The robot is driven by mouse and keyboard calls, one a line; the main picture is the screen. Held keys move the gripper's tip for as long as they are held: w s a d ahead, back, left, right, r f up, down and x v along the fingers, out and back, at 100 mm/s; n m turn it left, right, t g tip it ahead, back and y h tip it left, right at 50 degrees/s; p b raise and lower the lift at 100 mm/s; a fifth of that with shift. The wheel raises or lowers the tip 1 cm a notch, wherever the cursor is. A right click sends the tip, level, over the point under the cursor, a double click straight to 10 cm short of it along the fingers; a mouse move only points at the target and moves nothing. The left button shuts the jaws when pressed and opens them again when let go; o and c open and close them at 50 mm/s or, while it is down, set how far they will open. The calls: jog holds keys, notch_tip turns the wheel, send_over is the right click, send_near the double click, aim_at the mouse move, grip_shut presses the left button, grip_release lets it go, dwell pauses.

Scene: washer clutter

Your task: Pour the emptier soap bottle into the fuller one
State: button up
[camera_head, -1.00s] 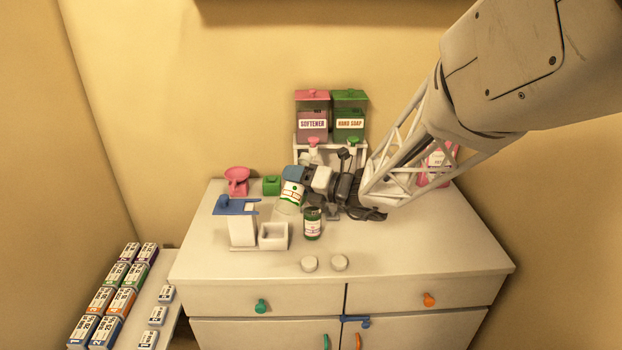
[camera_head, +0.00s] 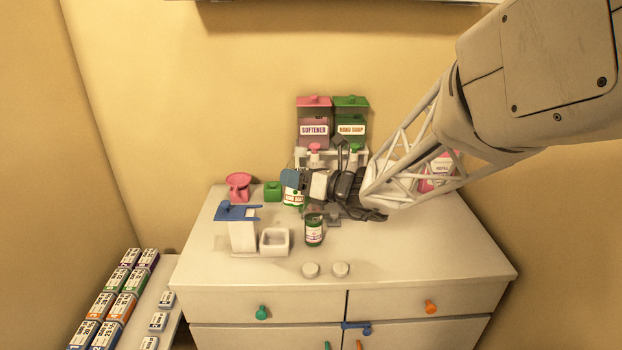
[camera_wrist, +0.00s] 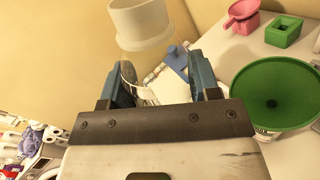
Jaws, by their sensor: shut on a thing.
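My gripper (camera_wrist: 160,88) is shut on a clear soap bottle (camera_head: 292,198) with a green-and-white label. In the wrist view its see-through body sits between my blue fingers, with a wide white neck (camera_wrist: 140,24) above them. The bottle looks near upright in the head view, behind and left of the other bottle, and is partly hidden by my gripper. The other soap bottle (camera_head: 314,232), dark green with a white label, stands upright on the cabinet top. Two white round caps (camera_head: 311,270) (camera_head: 341,269) lie in front of it.
A white stand with a blue top (camera_head: 238,213) and a white square dish (camera_head: 275,241) are on the left. A pink funnel-like piece (camera_head: 238,185) and green box (camera_head: 272,191) stand behind. Softener (camera_head: 314,128) and hand soap (camera_head: 350,128) dispensers are at the back. The front right is clear.

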aim_at(293, 167)
jog(key=shift+s+a+r+n, duration=0.1)
jog(key=shift+s+r+n, duration=0.1)
jog(key=shift+r+n, duration=0.35)
jog(key=shift+s+a+r+n, duration=0.1)
jog(key=shift+s+r+n, duration=0.1)
jog(key=shift+r+n, duration=0.35)
jog(key=shift+s+f+n, duration=0.15)
jog(key=shift+f+n, duration=0.2)
jog(key=shift+n, duration=0.55)
jog(key=shift+s+a, duration=0.1)
jog(key=shift+r, duration=0.15)
jog(key=shift+r, duration=2.35)
